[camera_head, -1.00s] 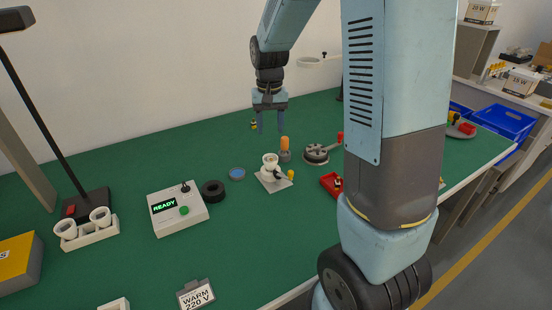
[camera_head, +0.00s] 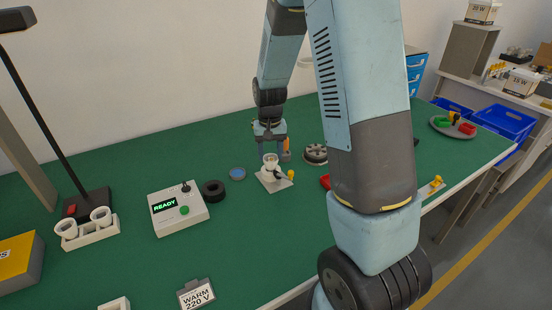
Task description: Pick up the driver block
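My gripper (camera_head: 272,151) points down over the middle of the green bench, its two fingers apart.
A blue-topped disc (camera_head: 237,173), a black ring (camera_head: 213,190) and the READY box (camera_head: 178,208) lie left. A round metal fixture (camera_head: 314,153) stands right. My arm hides part of a red tray (camera_head: 325,181). A round tray with coloured parts (camera_head: 437,124) is far right.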

